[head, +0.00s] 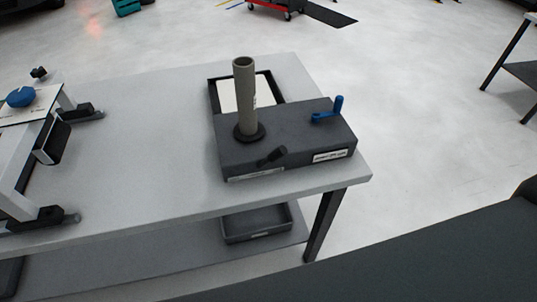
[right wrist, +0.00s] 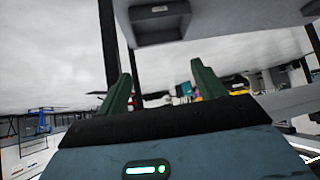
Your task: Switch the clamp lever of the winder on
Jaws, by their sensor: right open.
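The winder (head: 290,140) is a dark grey box at the right end of the table. A grey upright tube (head: 244,95) stands on a round black base on its left part. A short black lever (head: 272,157) sticks out at its front edge, beside the tube; it looks like the clamp lever. A blue crank handle (head: 330,111) is on its right part. My right gripper (right wrist: 157,92) shows in the right wrist view with its two green fingers apart and nothing between them. It is away from the winder. My left gripper is not in view.
The light grey table (head: 150,130) has free room left of the winder. A black tray (head: 212,95) with a white sheet lies behind it. A device with a blue knob (head: 20,97) stands at the left. A grey bin (head: 257,224) sits on the lower shelf.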

